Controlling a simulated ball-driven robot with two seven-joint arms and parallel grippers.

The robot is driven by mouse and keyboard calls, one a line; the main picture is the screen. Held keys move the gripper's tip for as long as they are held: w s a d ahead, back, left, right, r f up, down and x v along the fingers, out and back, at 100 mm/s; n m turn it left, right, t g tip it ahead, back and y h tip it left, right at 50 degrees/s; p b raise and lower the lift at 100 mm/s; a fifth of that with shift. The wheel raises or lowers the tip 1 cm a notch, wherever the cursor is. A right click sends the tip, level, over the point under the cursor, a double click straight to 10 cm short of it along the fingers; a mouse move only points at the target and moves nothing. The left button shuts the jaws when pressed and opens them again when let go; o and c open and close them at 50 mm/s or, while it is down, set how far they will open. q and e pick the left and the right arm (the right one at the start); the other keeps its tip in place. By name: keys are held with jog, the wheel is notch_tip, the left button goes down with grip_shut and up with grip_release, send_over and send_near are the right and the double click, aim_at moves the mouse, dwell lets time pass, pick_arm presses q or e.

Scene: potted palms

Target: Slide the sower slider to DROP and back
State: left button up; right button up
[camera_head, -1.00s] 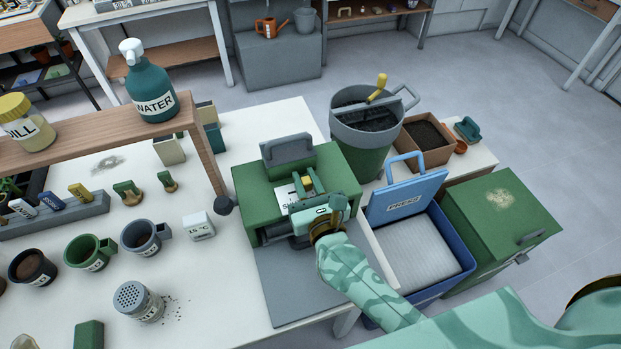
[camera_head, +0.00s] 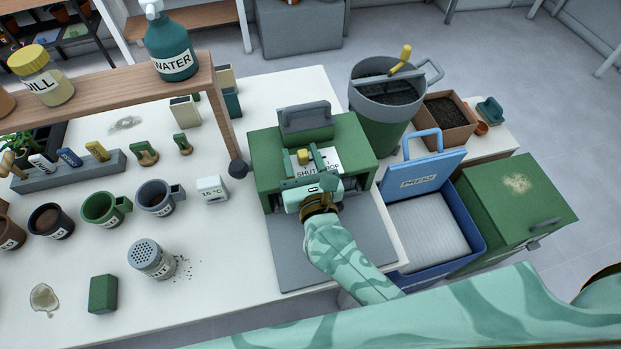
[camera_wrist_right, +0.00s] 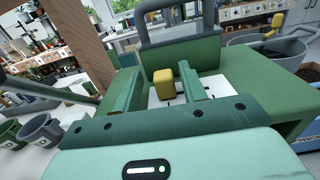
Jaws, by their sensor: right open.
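The sower is a green box (camera_head: 357,150) with a grey handle on top. A white label reading SHUT at left and DROP at right lies on its top, partly covered by my gripper. The yellow slider knob (camera_head: 303,156) stands over the left part of the label, toward SHUT; it also shows in the right wrist view (camera_wrist_right: 163,83). My right gripper (camera_head: 308,164) is at the sower, open, with one finger on each side of the knob. In the wrist view gaps show between the knob and both fingers (camera_wrist_right: 158,76). My left gripper is out of view.
A grey mat (camera_head: 290,258) lies in front of the sower. A wooden shelf (camera_head: 120,88) with a WATER bottle (camera_head: 172,45) stands left. A soil bucket (camera_head: 385,105) and a blue PRESS bin (camera_head: 462,250) are at right. Cups and a shaker (camera_head: 150,259) stand on the left of the bench.

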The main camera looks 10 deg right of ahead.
jog(key=s+b, duration=0.1)
jog(key=s, duration=1.4)
jog(key=shift+s+d, duration=0.2)
jog(key=shift+s, duration=0.15)
